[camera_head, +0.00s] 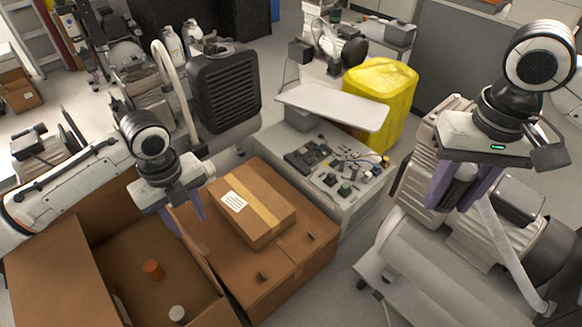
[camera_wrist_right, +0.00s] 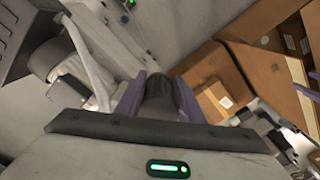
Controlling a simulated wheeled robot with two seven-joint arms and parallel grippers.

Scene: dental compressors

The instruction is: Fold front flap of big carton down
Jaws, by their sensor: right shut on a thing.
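The big open carton (camera_head: 150,248) stands at the lower left of the head view, with brown panels rising at its left and right sides. Which panel is the front flap I cannot tell.
A closed carton (camera_head: 292,270) carries a smaller taped carton (camera_head: 240,216) right of the open one. A grey worktable (camera_head: 345,205) with small parts and a yellow bag (camera_head: 383,88) are behind. Compressor machinery (camera_head: 420,245) stands beneath my right gripper.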

